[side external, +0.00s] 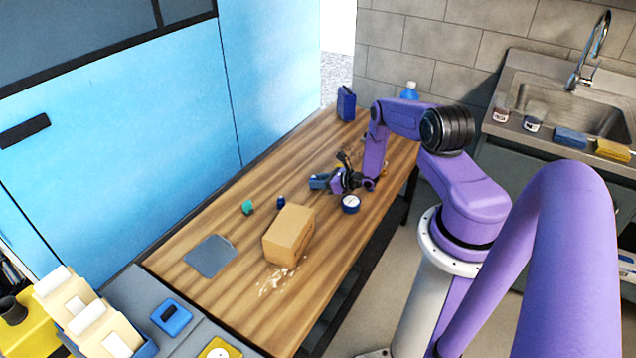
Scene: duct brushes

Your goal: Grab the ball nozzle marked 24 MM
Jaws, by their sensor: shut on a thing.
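My gripper (342,181) is low over the right half of the wooden table. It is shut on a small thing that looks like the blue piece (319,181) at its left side. The dark fingers partly hide this piece, and its shape is unclear. A teal rounded piece (248,207) and a small dark blue piece (281,202) lie apart on the table to the left. A round blue piece with a white face (350,204) lies just below the gripper. No 24 MM marking is readable, so I cannot tell which piece is that nozzle.
A cardboard box (289,235) and a grey flat mat (210,256) occupy the table's near part. Bare wood (215,220) surrounds the small pieces.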

